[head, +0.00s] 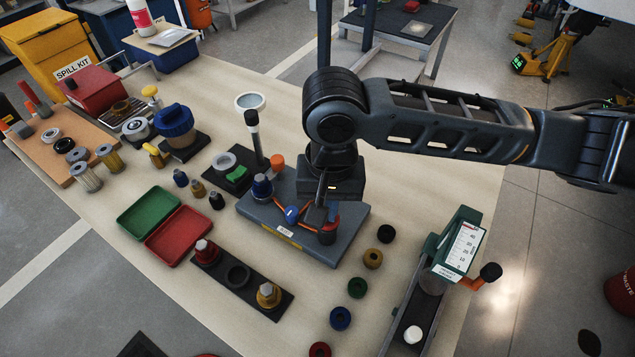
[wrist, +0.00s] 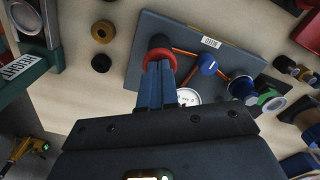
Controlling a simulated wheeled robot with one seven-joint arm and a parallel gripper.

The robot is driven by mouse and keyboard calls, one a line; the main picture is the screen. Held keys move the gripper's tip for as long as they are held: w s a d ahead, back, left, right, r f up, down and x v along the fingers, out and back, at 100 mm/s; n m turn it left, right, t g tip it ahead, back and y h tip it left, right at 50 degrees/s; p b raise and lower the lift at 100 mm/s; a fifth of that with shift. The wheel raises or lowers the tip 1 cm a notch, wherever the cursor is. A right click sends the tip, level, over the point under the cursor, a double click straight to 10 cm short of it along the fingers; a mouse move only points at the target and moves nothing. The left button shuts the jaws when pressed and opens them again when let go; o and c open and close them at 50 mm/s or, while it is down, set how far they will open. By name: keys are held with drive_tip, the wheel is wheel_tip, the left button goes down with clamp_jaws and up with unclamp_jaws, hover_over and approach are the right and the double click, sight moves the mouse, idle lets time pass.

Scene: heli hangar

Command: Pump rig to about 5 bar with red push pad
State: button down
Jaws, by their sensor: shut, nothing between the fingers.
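The pump rig is a grey plate (head: 340,248) with orange pipes on the table; it also shows in the wrist view (wrist: 150,32). A round red part, apparently the push pad (wrist: 161,53), shows at my fingertips. In the head view the red pad (head: 334,219) is partly hidden by my gripper (head: 320,200). My gripper is shut and empty, pointing down at the pad; I cannot tell whether it touches. A blue knob (wrist: 208,64) sits on the pipes. A white gauge dial (wrist: 188,97) is partly hidden by my gripper, and its reading is not legible.
Green (head: 150,212) and red (head: 179,234) trays lie left of the rig. A dark strip with fittings (head: 238,275) lies in front. Several coloured rings and a green scaled device (head: 457,245) stand to the right. A black-topped post (head: 252,133) rises behind the rig.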

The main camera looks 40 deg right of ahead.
drive_tip(key=shift+r, duration=0.1)
drive_tip(key=shift+r+p, duration=1.1)
drive_tip(key=shift+p, duration=0.15)
drive_tip(key=shift+r, duration=0.1)
wheel_tip(320, 180, up, 7)
drive_tip(key=p, duration=0.6)
drive_tip(key=shift+p, duration=0.3)
idle(0.3)
